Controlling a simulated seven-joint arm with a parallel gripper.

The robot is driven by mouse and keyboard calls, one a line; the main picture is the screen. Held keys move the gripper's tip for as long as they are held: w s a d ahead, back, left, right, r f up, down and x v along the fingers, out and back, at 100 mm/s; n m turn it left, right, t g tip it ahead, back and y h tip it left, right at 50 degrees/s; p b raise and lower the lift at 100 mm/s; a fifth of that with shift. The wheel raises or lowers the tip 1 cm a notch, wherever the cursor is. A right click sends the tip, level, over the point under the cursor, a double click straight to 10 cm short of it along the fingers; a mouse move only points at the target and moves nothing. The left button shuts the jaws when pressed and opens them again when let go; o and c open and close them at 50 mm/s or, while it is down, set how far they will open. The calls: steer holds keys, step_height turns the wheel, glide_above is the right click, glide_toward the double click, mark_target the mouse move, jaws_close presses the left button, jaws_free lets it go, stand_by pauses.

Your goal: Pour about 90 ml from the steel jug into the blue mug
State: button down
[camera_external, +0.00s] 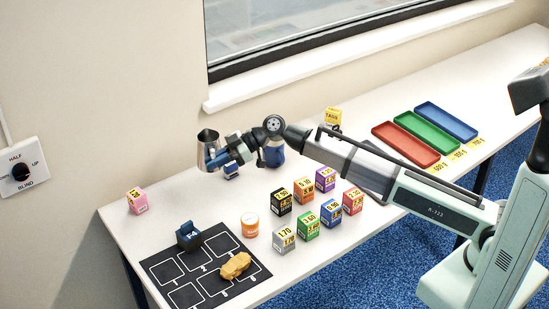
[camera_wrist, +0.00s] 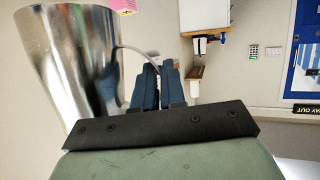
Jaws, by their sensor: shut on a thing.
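The steel jug (camera_external: 208,152) stands close to upright near the back edge of the table in the external view. In the wrist view the jug (camera_wrist: 68,60) fills the upper left, its thin handle reaching my fingers. My gripper (camera_external: 224,158) is shut on the jug's handle; its dark blue fingers also show in the wrist view (camera_wrist: 158,88). I cannot tell whether the jug's base touches the table. The blue mug (camera_external: 274,156) appears to the right of the jug, partly hidden behind my wrist. The inside of the mug and the liquid level are hidden.
Several numbered boxes (camera_external: 309,227) stand in front of my arm, with an orange-labelled jar (camera_external: 250,224) beside them. A pink box (camera_external: 137,201) is at left. A black mat (camera_external: 160,272) lies front left. Red, green and blue trays (camera_external: 437,132) lie at right. A window ledge is behind.

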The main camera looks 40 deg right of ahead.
steer(key=s+d+r+m+t+h, duration=0.1)
steer(key=s+d+m+t+h, duration=0.15)
steer(key=d, duration=0.35)
steer(key=s+d+m+t+h, duration=0.1)
steer(key=d+m+t, duration=0.2)
steer(key=d, duration=0.3)
step_height(320, 180, down, 9)
steer(key=shift+d, duration=0.3)
steer(key=shift+t, duration=0.25)
steer(key=shift+d+r+m, duration=0.1)
steer(key=shift+m, duration=0.25)
steer(key=w+d+r+m+g+y, duration=0.2)
steer(key=w+d+r+m+y, duration=0.2)
steer(key=d+r+m, duration=0.3)
steer(key=shift+w+r+m, duration=0.25)
steer(key=shift+w+m, duration=0.15)
steer(key=shift+w, duration=0.5)
steer(key=shift+w+d+m+y, duration=0.25)
steer(key=shift+m+y, duration=0.2)
steer(key=shift+m, duration=0.05)
